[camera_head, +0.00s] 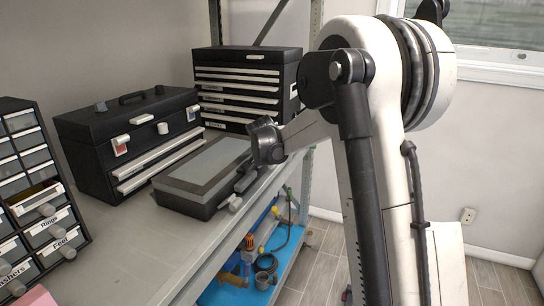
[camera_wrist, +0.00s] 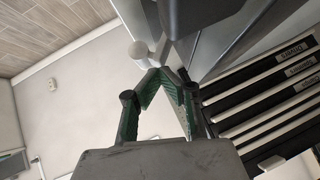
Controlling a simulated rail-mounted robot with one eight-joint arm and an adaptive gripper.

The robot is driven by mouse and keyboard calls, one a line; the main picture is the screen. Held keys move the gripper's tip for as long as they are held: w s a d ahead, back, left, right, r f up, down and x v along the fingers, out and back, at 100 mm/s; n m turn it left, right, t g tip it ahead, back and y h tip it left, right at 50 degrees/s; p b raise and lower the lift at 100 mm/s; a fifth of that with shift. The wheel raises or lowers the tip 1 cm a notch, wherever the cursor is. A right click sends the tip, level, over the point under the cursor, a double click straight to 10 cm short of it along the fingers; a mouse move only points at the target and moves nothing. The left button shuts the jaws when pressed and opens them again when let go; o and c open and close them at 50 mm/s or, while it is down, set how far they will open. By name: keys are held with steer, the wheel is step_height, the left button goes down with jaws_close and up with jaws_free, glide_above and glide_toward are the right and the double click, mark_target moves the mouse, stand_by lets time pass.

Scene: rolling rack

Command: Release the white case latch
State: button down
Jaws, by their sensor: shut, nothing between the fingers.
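A low dark grey case (camera_head: 183,199) with a paler lid panel lies closed on the bench in the head view. A pale latch knob (camera_head: 235,202) sticks out at its front right edge. A pale rounded knob also shows in the wrist view (camera_wrist: 138,50), just past my fingertips. My gripper (camera_head: 243,183) is beside the case's right side, pointing down toward the latch. In the wrist view my gripper (camera_wrist: 166,72) has its green-padded fingers shut with nothing between them. I cannot tell whether the fingertips touch the knob.
A black toolbox (camera_head: 85,130) with white and red latches stands behind the case. A black drawer chest (camera_head: 247,55) stands at the back. A small-parts drawer cabinet (camera_head: 30,170) is at left. A blue lower shelf (camera_head: 225,294) holds tools.

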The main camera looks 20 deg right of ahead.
steer(key=s+a+r+p, duration=0.1)
steer(key=s+a+r, duration=0.1)
steer(key=s+r, duration=0.6)
steer(key=shift+s+r, duration=0.25)
steer(key=shift+r, duration=0.7)
steer(key=s+a+n+y, duration=0.1)
steer(key=s+a+n, duration=0.3)
steer(key=s, duration=0.6)
steer(key=s+a+n+y, duration=0.2)
steer(key=s+a, duration=0.3)
steer(key=s, duration=0.6)
steer(key=s+a+f+n+y, duration=0.1)
steer(key=s+a+f+n, duration=0.1)
steer(key=s, duration=0.7)
steer(key=s+a+f+n+g+y, duration=0.1)
steer(key=s+a+f+n, duration=0.2)
steer(key=s+a+f, duration=0.2)
steer(key=s, duration=0.3)
steer(key=shift+s+b, duration=0.4)
